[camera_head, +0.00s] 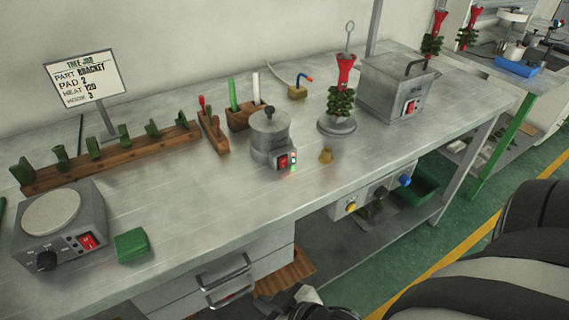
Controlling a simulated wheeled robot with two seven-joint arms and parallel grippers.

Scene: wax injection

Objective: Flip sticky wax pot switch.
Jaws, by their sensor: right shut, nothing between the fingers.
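The sticky wax pot (270,131) is a small round grey pot with a dark-knobbed lid, standing on the metal bench near the middle. Its red rocker switch (283,161) is on the front of its base. Small lights (293,158) glow beside the switch, with green visible. My right gripper (283,303) is at the bottom edge of the picture, shut and empty, below the bench's front edge and well apart from the pot. It is partly cut off by the frame. My left gripper is not in view.
A small brass piece (326,156) sits right of the pot, near a stand with a green wax tree (340,103). A lidded grey box (397,90) has its own red switch. A hot plate (58,222) and green block (131,245) are at left. Drawers (215,272) lie below.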

